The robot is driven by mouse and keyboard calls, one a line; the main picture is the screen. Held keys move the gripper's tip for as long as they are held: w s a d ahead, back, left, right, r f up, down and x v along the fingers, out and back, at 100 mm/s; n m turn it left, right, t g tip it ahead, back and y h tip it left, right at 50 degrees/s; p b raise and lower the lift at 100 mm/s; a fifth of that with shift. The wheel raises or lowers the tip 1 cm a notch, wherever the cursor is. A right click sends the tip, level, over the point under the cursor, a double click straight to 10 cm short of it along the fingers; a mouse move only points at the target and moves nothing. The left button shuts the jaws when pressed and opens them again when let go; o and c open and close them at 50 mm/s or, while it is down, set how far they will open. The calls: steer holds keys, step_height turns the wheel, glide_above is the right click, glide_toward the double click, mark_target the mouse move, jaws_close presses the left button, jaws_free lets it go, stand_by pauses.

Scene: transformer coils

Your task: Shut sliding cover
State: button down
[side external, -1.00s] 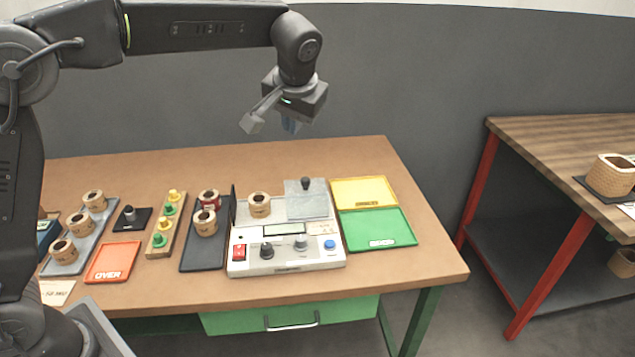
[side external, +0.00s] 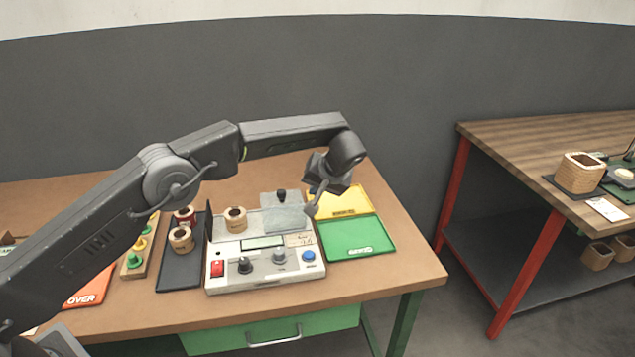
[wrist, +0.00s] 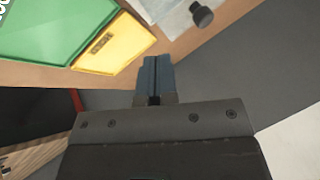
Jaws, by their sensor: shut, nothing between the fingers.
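The sliding cover (side external: 290,220) is a flat grey plate with a black knob (side external: 281,195). It lies at the right of the top of the tester (side external: 262,277). A tan coil (side external: 236,220) stands uncovered on the tester, left of the cover. In the wrist view the knob (wrist: 201,15) shows at the top edge, with only a strip of the grey plate. My gripper (wrist: 153,62) has its blue fingers together and empty, apart from the knob.
The yellow tray (side external: 345,201) and green tray (side external: 358,238) lie right of the tester. Left of it are a dark tray (side external: 180,268) with two coils and a stand with coloured pegs (side external: 139,250). A second table (side external: 515,150) stands at the right.

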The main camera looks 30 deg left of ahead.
mark_target(288, 200)
steer(key=x, duration=0.5)
steer(key=shift+a+f, duration=0.25)
steer(key=shift+f, duration=0.1)
steer(key=a, duration=0.1)
steer(key=s+a, duration=0.1)
steer(key=shift+a+r, duration=0.1)
steer(key=shift+a, duration=0.15)
steer(key=shift+s+a, duration=0.15)
steer(key=shift+a, duration=0.35)
steer(key=shift+s+a, duration=4.95)
steer(key=shift+a, duration=0.05)
